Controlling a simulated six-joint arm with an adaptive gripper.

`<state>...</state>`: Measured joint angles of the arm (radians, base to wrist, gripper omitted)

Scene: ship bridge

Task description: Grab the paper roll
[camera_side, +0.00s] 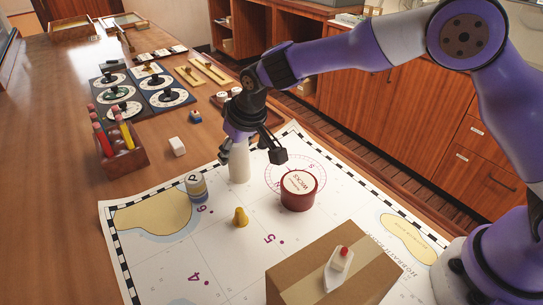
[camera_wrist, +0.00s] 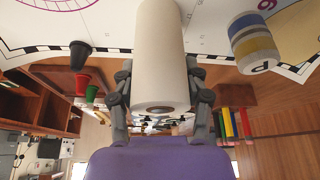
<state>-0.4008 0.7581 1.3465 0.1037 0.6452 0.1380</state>
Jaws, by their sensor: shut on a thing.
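The paper roll (camera_side: 239,164) is a white upright cylinder near the far edge of the sea chart. In the wrist view the paper roll (camera_wrist: 160,55) fills the middle, with its end and core hole facing the camera. My gripper (camera_side: 250,150) comes down on it from above in the side view. Its fingers lie on both sides of the roll, and in the wrist view my gripper (camera_wrist: 160,95) is shut on it. The roll's lower end appears at or just above the chart; I cannot tell if it touches.
The chart (camera_side: 330,215) holds a red round tin (camera_side: 299,190) right of the roll, a striped cylinder (camera_side: 196,187) left, a yellow pawn (camera_side: 240,217) and a cardboard box (camera_side: 335,270) in front. A wooden holder (camera_side: 122,160) with coloured sticks stands further left.

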